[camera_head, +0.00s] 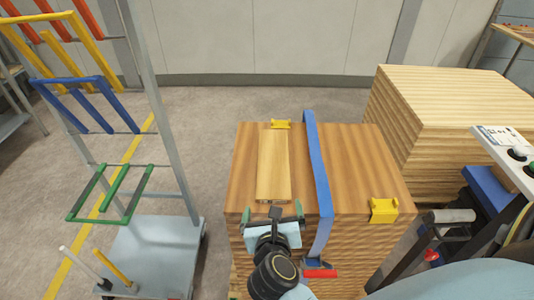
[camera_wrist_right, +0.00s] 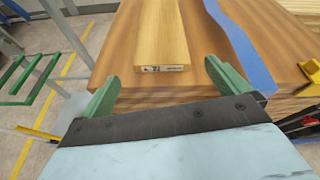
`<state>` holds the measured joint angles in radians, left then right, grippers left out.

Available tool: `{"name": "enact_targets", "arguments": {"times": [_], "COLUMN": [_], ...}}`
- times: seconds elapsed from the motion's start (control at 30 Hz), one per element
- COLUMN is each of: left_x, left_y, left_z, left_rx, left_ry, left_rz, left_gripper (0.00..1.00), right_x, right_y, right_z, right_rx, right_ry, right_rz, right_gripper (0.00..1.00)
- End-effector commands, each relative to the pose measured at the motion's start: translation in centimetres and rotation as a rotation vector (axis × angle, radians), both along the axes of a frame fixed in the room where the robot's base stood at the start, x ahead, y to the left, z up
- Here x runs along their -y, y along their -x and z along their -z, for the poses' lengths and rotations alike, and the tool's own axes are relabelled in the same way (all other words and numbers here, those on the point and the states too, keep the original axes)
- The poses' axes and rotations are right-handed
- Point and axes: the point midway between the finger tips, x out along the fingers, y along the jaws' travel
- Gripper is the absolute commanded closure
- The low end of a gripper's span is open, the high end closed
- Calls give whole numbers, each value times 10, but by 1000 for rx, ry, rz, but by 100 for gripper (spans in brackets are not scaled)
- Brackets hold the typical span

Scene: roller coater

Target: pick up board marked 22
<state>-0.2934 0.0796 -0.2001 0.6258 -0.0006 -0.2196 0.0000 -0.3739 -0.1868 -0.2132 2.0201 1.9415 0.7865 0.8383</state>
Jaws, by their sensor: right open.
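A narrow light wooden board (camera_head: 273,165) lies flat on top of the brown wooden stack (camera_head: 350,160), its near end close to the stack's front edge. In the right wrist view, the board (camera_wrist_right: 160,30) has a small white label on its near end face; the marking is too small to read surely. My right gripper (camera_head: 272,212) is at the board's near end. In its wrist view its green fingers (camera_wrist_right: 163,77) are open, one on each side of the board's end line, with nothing between them. My left gripper is not in view.
A blue strap (camera_head: 317,165) runs over the stack just right of the board. Yellow corner pieces sit behind the board (camera_head: 281,124) and at the right edge (camera_head: 384,210). A rack with coloured bars (camera_head: 160,110) stands left. A lighter wood stack (camera_head: 450,110) stands right.

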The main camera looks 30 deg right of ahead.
Motion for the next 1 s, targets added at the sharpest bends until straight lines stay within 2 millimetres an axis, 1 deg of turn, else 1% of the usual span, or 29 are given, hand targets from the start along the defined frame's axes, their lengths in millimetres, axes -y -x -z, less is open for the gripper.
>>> {"name": "enact_targets", "arguments": {"times": [0.03, 0.1, 0.17, 0.27, 0.5, 0.6, 0.77, 1.0], "left_x": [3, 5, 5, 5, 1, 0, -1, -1], "left_y": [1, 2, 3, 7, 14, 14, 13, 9], "left_z": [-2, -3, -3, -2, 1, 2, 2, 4], "left_rx": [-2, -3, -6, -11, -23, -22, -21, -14], "left_ry": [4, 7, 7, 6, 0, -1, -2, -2], "left_rz": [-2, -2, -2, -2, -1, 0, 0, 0], "left_gripper": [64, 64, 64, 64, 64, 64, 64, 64], "right_x": [1, 1, 3, 9, 32, 37, 42, 61], "right_y": [2, 3, 1, -9, -45, -55, -62, -89], "right_z": [-9, -15, -16, -12, 6, 11, 15, 26], "right_rx": [21, 38, 47, 51, 48, 48, 49, 49], "right_ry": [-71, -139, -171, -185, -180, -180, -181, -178], "right_rz": [31, 56, 67, 73, 71, 70, 70, 69], "right_gripper": [0, 0, 0, 0, 0, 0, 0, 0]}}
